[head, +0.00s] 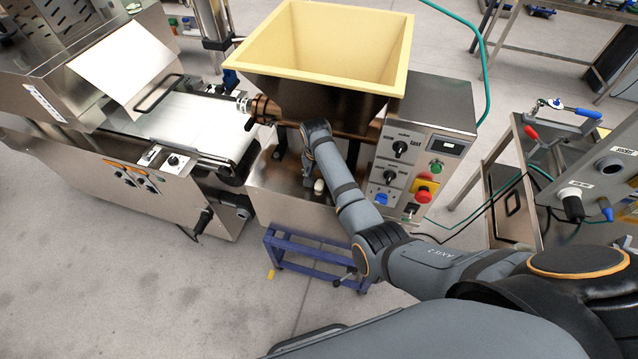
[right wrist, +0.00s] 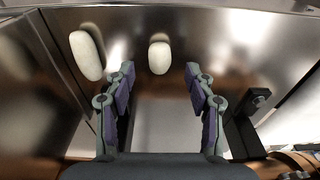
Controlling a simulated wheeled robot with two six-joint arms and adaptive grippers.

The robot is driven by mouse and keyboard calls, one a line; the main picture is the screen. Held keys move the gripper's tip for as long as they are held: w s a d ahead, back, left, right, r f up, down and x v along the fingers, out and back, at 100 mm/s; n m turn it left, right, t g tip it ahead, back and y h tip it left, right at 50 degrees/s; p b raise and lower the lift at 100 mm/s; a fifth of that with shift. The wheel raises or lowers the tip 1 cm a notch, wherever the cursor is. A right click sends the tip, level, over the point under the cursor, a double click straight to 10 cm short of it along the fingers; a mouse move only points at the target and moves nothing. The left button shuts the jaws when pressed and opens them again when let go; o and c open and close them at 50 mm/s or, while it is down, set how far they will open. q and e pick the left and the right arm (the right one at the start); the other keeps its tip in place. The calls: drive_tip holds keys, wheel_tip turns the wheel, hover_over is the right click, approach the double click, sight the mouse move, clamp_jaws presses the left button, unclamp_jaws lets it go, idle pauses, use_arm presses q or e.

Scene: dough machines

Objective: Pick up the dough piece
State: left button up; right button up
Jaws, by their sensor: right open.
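A small, pale, rounded dough piece (head: 319,186) sits on the metal surface below the hopper in the head view. It also shows in the right wrist view (right wrist: 159,57), just beyond and between my fingertips. A second pale, longer shape (right wrist: 88,55) shows to its left by a metal panel; I cannot tell whether it is another piece or a reflection. My right gripper (head: 309,180) reaches down beside the dough piece. In the right wrist view my right gripper (right wrist: 159,75) is open, with nothing between its fingers. My left gripper is not in view.
The yellow hopper (head: 325,45) stands over the work spot. A control box (head: 425,150) with knobs is close on the right. A conveyor (head: 185,120) lies to the left. Shiny metal walls border the space around my right gripper.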

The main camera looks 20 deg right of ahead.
sight(319, 183)
wheel_tip(319, 183, down, 3)
drive_tip(key=shift+d+f, duration=0.1)
drive_tip(key=c, duration=1)
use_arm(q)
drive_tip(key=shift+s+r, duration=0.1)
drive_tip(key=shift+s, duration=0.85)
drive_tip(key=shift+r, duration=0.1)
use_arm(e)
drive_tip(key=shift+r, duration=0.2)
